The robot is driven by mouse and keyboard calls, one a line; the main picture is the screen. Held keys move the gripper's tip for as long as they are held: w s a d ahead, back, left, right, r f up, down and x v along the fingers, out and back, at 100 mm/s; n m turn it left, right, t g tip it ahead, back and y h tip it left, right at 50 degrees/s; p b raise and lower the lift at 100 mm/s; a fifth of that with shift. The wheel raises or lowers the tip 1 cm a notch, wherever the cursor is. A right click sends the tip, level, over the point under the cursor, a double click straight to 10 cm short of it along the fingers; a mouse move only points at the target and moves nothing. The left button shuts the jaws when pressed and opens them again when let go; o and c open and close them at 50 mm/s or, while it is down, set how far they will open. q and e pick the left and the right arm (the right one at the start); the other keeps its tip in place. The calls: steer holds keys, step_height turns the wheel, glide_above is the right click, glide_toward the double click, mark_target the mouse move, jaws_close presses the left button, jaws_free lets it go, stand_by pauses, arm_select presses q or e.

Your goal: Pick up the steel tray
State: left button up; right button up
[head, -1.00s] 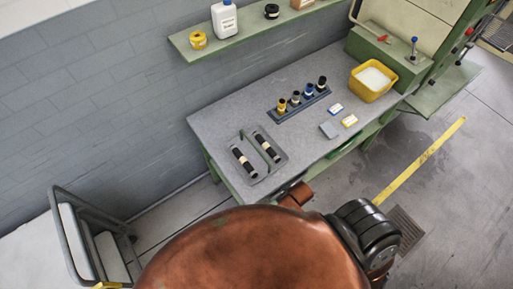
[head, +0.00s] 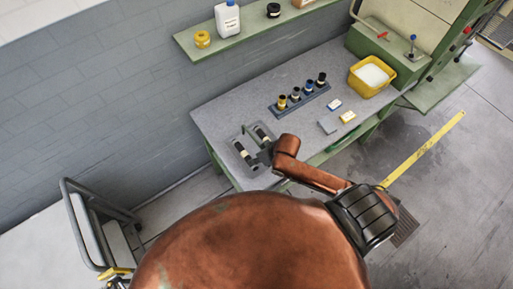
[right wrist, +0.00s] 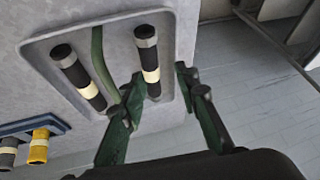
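The steel tray (head: 251,167) lies flat on the grey bench top near its left end. It also shows in the right wrist view (right wrist: 120,48). It has a green bar handle (right wrist: 101,62) between two dark cylinders with cream bands, a left one (right wrist: 78,76) and a right one (right wrist: 148,60). My right gripper (head: 264,156) is over the tray's near right part, hiding some of it. In the right wrist view its two green fingers (right wrist: 157,85) stand apart with nothing gripped, near the right cylinder and the handle's end. Whether they touch anything is unclear. My left gripper is not visible.
A dark rack (head: 298,99) with several coloured cylinders stands right of the tray. Small boxes (head: 347,116) and a yellow bin (head: 371,76) are farther right. A wall shelf (head: 246,33) hangs behind. A cart (head: 97,225) stands on the floor at left.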

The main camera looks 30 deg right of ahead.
mark_target(255, 139)
steer(key=w+d+r+m, duration=0.2)
steer(key=w+d+r, duration=0.1)
steer(key=w+d, duration=0.4)
steer(key=shift+g, duration=0.3)
steer(key=p+x, duration=0.2)
steer(key=x, duration=0.5)
steer(key=shift+w+d, duration=0.1)
steer(key=shift+d, duration=0.05)
steer(key=shift+w+f, duration=0.15)
steer(key=shift+f, duration=0.3)
jaws_close()
steer(key=shift+w+r, duration=0.1)
steer(key=shift+r, duration=0.05)
